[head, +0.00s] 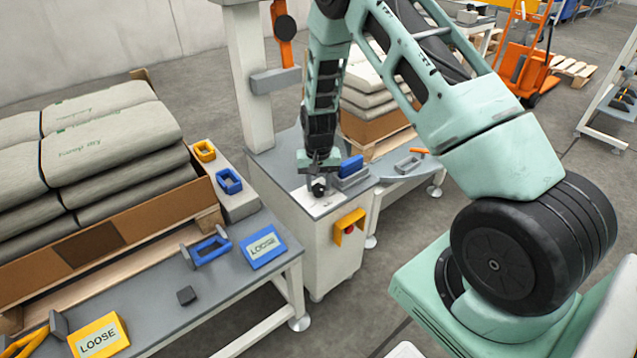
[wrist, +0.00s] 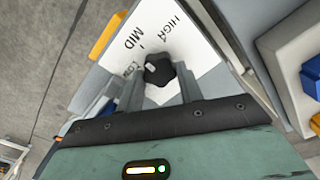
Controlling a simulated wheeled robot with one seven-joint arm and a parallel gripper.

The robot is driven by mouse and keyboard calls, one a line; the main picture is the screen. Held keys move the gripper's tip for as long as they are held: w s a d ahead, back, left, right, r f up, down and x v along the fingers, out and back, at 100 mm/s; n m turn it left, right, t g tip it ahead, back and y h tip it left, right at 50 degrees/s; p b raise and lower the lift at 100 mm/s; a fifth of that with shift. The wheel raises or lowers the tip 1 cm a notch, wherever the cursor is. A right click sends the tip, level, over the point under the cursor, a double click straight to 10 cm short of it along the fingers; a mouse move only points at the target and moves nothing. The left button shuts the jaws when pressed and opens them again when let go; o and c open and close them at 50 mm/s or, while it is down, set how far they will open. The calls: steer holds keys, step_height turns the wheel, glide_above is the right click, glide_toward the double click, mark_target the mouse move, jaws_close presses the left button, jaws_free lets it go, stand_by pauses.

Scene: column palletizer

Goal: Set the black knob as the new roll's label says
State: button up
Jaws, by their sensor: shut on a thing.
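The black knob (wrist: 158,70) sits on a white dial plate (wrist: 185,45) printed HIGH, MID and a partly hidden word that looks like LOW. A pale mark on the knob lies on its side toward that third word. My gripper (wrist: 160,88) has one finger on each side of the knob and is shut on it. In the head view my gripper (head: 318,168) points down over the knob (head: 318,187) on the cabinet top. A blue sign (head: 263,247) and a yellow sign (head: 98,337) on the bench both read LOOSE. I cannot tell which goes with the new roll.
A blue block (head: 351,166) and a grey block (head: 350,180) stand close right of the knob. A red button on a yellow box (head: 349,228) is on the cabinet front. Stacked sacks (head: 115,140) fill the left. The bench (head: 165,262) has bare patches.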

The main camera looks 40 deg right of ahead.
mark_target(318, 186)
steer(key=o, duration=1)
steer(key=shift+r, duration=0.1)
step_height(318, 186, up, 17)
steer(key=shift+r+p, duration=0.15)
steer(key=shift+p, duration=0.75)
